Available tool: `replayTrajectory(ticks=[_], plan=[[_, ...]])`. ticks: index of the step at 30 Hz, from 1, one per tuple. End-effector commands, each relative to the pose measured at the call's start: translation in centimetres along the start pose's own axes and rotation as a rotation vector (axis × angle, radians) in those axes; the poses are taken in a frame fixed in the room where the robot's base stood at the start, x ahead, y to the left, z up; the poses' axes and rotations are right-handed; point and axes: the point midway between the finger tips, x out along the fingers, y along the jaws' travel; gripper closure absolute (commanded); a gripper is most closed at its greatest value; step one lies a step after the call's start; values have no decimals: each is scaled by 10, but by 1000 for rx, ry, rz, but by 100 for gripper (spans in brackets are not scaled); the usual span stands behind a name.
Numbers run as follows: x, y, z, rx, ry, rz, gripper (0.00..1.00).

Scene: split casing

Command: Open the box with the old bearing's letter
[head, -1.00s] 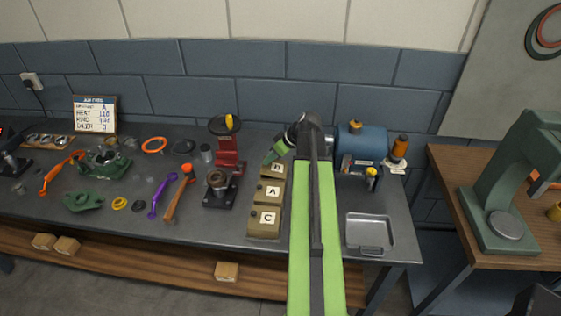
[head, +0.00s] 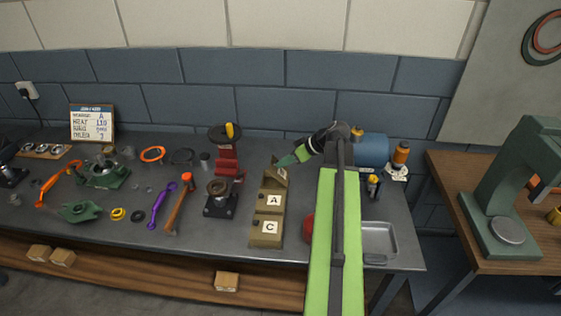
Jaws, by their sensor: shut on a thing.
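Three tan boxes stand in a row, front to back, on the grey bench. The front box (head: 266,231) is marked C and the middle box (head: 269,203) is marked A; both are shut. The back box (head: 268,184), marked B in the earlier frame, has its lid (head: 276,174) tilted up, with its label turned and partly hidden. My gripper (head: 281,162) is shut at this lid's upper edge; the exact grip is too small to see. A job card (head: 92,123) at the back left shows an A on its top line.
A black stand with a ring (head: 219,192) and a red press (head: 227,152) stand left of the boxes. A red object (head: 308,228) and a metal tray (head: 380,240) are partly behind my arm. A hammer (head: 180,205) lies further left.

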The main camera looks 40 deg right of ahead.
Motion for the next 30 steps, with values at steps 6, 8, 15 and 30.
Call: replayTrajectory(ticks=[6,8,15,30], plan=[[-4,8,8,-1,-12,17,100],[-4,8,8,-1,-12,17,100],[-5,9,8,-1,-12,17,100],[-4,7,7,-3,-11,11,60]])
